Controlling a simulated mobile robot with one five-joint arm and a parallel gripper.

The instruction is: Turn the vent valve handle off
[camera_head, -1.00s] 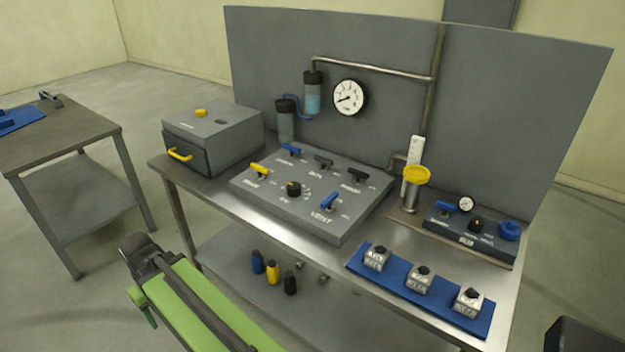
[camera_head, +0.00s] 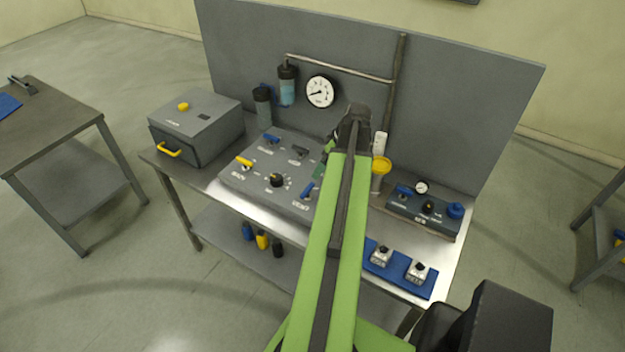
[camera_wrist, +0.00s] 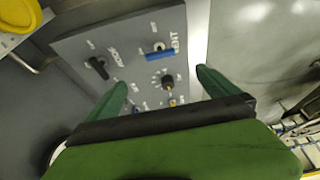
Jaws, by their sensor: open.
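The vent valve handle (camera_head: 308,188) is a blue lever at the front right of the grey valve panel (camera_head: 289,196), beside the VENT lettering. In the wrist view the blue vent handle (camera_wrist: 160,56) lies ahead of my fingertips, nearly crosswise in the picture. My gripper (camera_wrist: 161,78) is open, its two green fingers apart with nothing between them, above the panel. In the head view my green arm reaches over the panel's right side; one green finger shows near the vent handle, the rest of my gripper is largely hidden. Contact with the handle is not visible.
A black handle (camera_wrist: 98,68) and a black knob (camera_wrist: 167,82) sit near the vent handle. A dark gauge box (camera_head: 425,212) and a blue mat (camera_head: 378,271) with small blocks lie further right.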

